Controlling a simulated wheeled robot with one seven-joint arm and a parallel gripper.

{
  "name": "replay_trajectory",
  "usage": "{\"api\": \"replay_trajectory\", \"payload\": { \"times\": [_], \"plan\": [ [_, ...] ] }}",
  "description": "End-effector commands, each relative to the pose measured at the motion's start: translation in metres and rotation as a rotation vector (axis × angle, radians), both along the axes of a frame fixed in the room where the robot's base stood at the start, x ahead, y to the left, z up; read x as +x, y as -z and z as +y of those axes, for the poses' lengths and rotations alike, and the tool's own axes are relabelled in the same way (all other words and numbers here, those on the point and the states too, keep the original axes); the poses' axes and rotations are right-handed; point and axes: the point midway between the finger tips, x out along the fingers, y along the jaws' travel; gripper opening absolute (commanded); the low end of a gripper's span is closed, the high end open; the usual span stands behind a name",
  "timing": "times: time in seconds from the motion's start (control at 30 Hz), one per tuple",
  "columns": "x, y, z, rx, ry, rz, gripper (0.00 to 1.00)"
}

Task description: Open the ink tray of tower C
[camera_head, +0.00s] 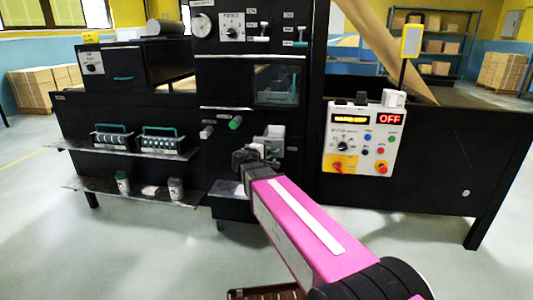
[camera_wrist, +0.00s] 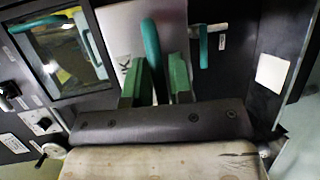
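In the wrist view the two green fingers of my gripper (camera_wrist: 166,82) stand apart, pointing at a pale grey panel (camera_wrist: 120,25). A teal handle (camera_wrist: 151,42) stands upright in front of that panel and runs down between the fingers. It lies close to the left finger, with a gap to the right one; I cannot tell if they touch. A dark letter on the panel is partly hidden, so I cannot confirm it is the ink tray. In the head view my gripper (camera_head: 250,162) is at the lower front of the black middle tower (camera_head: 222,85), partly hiding the pale panel (camera_head: 274,133).
A second teal handle (camera_wrist: 203,46) is close right of my fingers. A window (camera_wrist: 60,52) is on the left, also seen in the head view (camera_head: 276,84). A control box reading OFF (camera_head: 360,140) is on the right. Shelves with rollers (camera_head: 110,138) jut out left.

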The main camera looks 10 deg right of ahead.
Motion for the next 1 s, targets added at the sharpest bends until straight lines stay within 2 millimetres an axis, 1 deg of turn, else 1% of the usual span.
{"api": "replay_trajectory", "payload": {
  "times": [0.3, 0.43, 0.57, 0.8, 1.0],
  "plan": [
    [0.000, 0.000, 0.000, 0.000, -0.001, -0.001, 0.37],
    [-0.006, -0.002, 0.005, 0.000, -0.003, -0.001, 0.37],
    [-0.021, -0.006, 0.017, -0.001, -0.003, -0.002, 0.37],
    [-0.055, -0.014, 0.046, -0.001, -0.003, -0.002, 0.37],
    [-0.073, -0.018, 0.063, 0.000, -0.002, -0.001, 0.37]
  ]
}}
